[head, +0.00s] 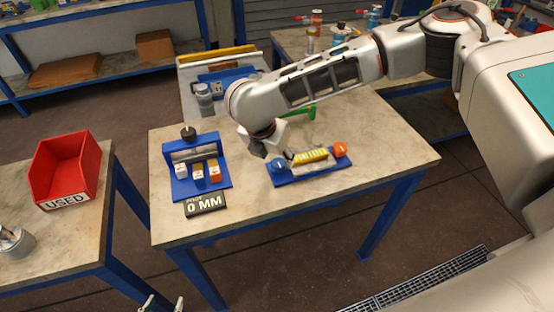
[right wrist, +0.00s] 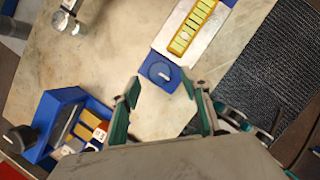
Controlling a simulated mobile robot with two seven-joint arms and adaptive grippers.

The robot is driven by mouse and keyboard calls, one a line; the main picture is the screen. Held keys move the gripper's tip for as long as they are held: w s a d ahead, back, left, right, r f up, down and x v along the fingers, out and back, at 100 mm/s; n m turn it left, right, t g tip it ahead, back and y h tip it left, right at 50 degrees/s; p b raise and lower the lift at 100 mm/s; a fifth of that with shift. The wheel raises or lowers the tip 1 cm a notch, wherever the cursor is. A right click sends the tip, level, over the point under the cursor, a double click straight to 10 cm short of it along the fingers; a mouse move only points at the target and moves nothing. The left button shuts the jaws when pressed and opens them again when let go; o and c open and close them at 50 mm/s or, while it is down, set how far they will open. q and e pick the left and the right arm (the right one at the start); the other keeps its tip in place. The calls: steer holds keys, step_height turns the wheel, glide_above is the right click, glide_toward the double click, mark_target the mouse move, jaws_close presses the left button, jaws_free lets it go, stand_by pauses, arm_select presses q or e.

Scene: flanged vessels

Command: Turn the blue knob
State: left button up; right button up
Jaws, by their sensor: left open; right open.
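The blue knob (head: 280,166) is round with a white mark and sits at the left end of a blue base (head: 312,176) on the middle table. In the right wrist view the knob (right wrist: 160,72) lies ahead of the fingertips, roughly between their lines. My right gripper (right wrist: 168,93) is open and empty, with its fingers apart and pointing toward the knob. In the head view the right gripper (head: 284,155) is just above the knob, partly hidden by its wrist. My left gripper (head: 163,304) is open and empty at the bottom edge, mostly out of frame.
A yellow ribbed block (head: 310,155) and an orange knob (head: 340,149) share the base. A red bin (head: 68,170) stands on the left table. The table's front right is clear.

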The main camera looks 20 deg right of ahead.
mark_target(278, 162)
steer(key=shift+x, duration=1.6)
steer(key=c, duration=1.1)
steer(key=shift+m, duration=0.3)
